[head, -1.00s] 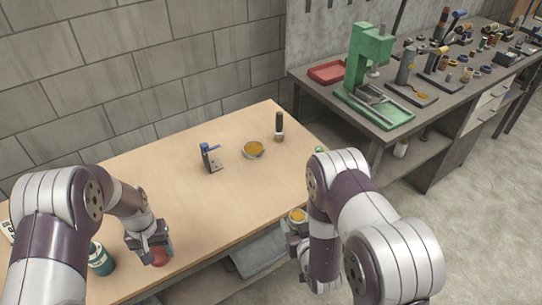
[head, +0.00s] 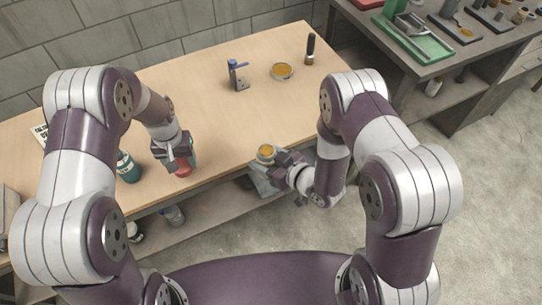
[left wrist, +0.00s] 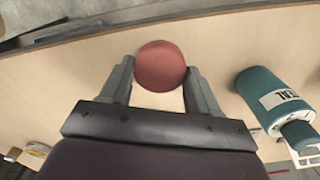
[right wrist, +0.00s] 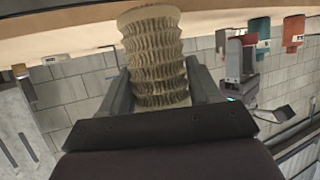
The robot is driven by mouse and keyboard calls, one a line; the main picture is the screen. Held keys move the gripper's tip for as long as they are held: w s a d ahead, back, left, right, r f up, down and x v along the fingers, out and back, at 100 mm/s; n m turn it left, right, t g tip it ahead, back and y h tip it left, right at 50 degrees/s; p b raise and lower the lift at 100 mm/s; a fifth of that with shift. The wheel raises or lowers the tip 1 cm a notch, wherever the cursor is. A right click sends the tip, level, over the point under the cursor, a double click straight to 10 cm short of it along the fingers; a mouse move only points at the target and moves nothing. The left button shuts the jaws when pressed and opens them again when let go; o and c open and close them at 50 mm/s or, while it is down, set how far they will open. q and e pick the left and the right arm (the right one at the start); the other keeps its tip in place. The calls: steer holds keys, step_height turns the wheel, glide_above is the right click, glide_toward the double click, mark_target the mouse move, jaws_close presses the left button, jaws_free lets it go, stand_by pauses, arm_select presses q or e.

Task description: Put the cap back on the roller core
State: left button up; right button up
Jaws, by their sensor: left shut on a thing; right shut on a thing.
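The roller core is a tan, pleated cylinder (right wrist: 155,55) in the right wrist view. My right gripper (head: 277,157) is shut around its lower part. In the head view the core's orange-yellow top (head: 266,150) faces up, beside the table's front edge. The cap is a round red disc (left wrist: 160,66) in the left wrist view. My left gripper (head: 181,163) is shut on it, one finger on each side. In the head view the red cap (head: 182,171) is at the front of the table, left of the core; I cannot tell whether it touches the wood.
A teal bottle (head: 128,167) stands just left of my left gripper. A blue-topped bracket (head: 238,75), a shallow dish with orange contents (head: 283,71) and a dark slim bottle (head: 311,50) stand further back. The middle of the wooden table (head: 215,112) is clear.

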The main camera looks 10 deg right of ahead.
arm_select(q)
steer(key=w+d+r+n, duration=0.2)
steer(key=d+r, duration=0.5)
steer(key=d, duration=0.6)
step_height(320, 180, up, 6)
steer(key=n, duration=0.2)
glide_above(266, 150)
steer(key=shift+r, duration=0.15)
steer(key=shift+w, duration=0.1)
steer(key=shift+f, duration=2.05)
steer(key=shift+f, duration=0.9)
steer(key=shift+f+m, duration=0.3)
steer(key=shift+f, duration=0.2)
